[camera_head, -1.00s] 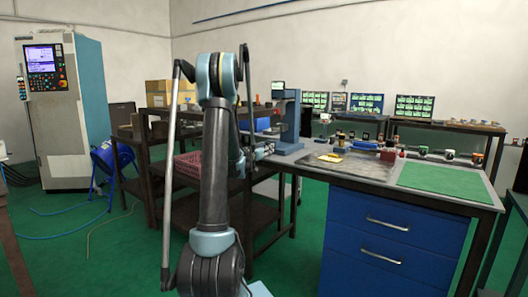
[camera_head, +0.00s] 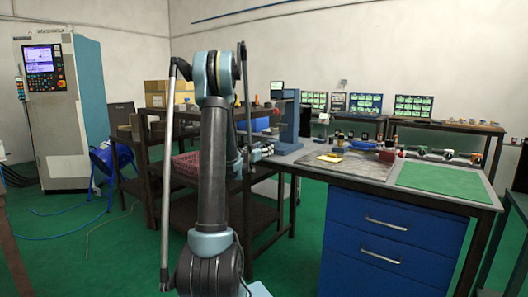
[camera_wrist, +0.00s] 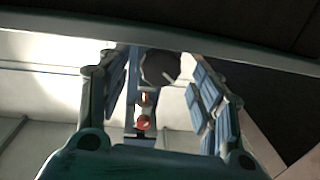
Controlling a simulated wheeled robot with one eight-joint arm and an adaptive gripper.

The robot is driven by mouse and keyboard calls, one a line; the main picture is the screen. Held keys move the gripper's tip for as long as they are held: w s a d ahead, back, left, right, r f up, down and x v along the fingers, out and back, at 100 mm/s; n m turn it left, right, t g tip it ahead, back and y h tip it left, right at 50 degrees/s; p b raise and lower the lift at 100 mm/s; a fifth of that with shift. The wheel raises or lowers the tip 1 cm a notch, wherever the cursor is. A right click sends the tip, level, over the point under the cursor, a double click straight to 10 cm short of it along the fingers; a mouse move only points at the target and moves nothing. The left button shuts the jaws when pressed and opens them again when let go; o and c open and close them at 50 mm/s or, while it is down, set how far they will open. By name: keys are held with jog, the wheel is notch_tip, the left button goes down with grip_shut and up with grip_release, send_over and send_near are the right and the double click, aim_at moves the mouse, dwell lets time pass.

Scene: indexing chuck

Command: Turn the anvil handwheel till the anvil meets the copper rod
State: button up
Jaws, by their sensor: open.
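In the wrist view my gripper (camera_wrist: 155,82) has its two padded fingers spread wide with a gap between them. A dark round disc (camera_wrist: 160,67), perhaps the anvil handwheel, shows beyond and between the fingers. No contact with it is visible. Below it in the picture are a small orange-copper piece (camera_wrist: 147,99), perhaps the copper rod, and a red round knob (camera_wrist: 143,122). In the head view a blue-grey upright machine (camera_head: 287,118) stands at the bench's left end.
The blue-drawer bench (camera_head: 385,235) carries a green mat (camera_head: 445,180), a yellow item (camera_head: 330,158) and several small tools. A dark shelf rack (camera_head: 180,205) with a red crate (camera_head: 187,165) stands behind my arm. Green floor lies open at left.

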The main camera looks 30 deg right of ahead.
jog(key=v, duration=1)
jog(key=shift+a, duration=0.15)
